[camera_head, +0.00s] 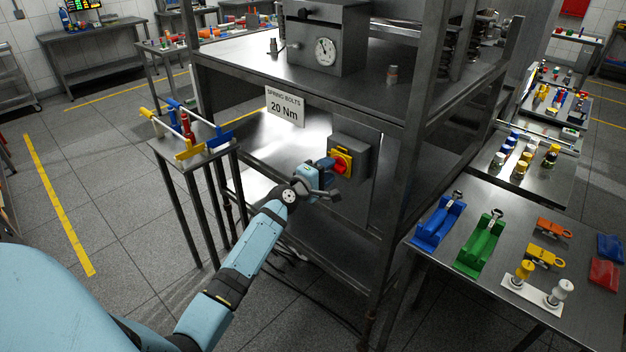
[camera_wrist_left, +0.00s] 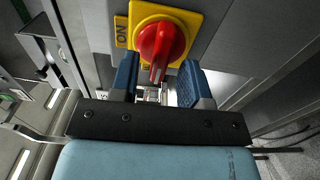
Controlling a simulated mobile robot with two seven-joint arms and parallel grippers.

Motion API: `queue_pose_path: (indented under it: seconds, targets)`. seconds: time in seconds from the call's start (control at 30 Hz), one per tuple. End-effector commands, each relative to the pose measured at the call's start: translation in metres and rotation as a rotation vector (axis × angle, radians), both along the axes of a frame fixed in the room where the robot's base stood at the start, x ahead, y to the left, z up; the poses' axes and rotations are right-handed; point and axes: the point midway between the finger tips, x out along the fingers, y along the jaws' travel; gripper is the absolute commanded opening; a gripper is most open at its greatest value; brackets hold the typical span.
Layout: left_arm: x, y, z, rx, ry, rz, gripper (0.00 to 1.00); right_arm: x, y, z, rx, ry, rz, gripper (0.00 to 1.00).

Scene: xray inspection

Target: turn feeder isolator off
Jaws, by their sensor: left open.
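The feeder isolator is a grey box (camera_head: 359,153) with a yellow plate and a red rotary knob (camera_head: 339,166), mounted on the metal frame. In the left wrist view the red knob (camera_wrist_left: 161,46) sits on the yellow plate (camera_wrist_left: 196,21), with the word ON readable beside it. My left gripper (camera_head: 332,178) is at the front of the isolator. In the left wrist view its blue fingers (camera_wrist_left: 158,82) are open, one on each side of the knob's lower end. Whether they touch it I cannot tell. My right gripper is not in view.
A sign (camera_head: 285,107) reading "SPRING BOLTS 20 Nm" hangs left of the isolator. A shelf with a gauge box (camera_head: 327,40) is above. A small stand with coloured tools (camera_head: 190,146) is to the left. A table with blue and green holders (camera_head: 483,243) is to the right.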

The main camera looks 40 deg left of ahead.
Motion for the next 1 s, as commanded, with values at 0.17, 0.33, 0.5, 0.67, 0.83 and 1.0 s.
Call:
queue_pose_path:
  seconds: [0.17,0.33,0.5,0.67,0.83,1.0]
  targets:
    - [-0.034,0.002,-0.003,0.001,0.002,0.000,0.43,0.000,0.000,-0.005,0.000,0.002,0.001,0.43]
    - [-0.075,0.005,-0.003,0.001,0.002,0.000,0.43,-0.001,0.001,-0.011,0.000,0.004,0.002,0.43]
    - [-0.107,0.008,-0.002,0.001,0.001,0.000,0.43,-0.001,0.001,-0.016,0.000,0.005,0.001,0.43]
    - [-0.124,0.010,-0.001,0.000,0.000,0.000,0.43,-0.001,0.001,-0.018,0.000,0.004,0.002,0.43]
    - [-0.130,0.010,0.000,-0.001,-0.001,0.001,0.43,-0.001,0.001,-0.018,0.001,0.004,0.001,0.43]
    - [-0.129,0.010,0.000,-0.001,-0.001,0.000,0.43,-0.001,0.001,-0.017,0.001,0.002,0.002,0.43]
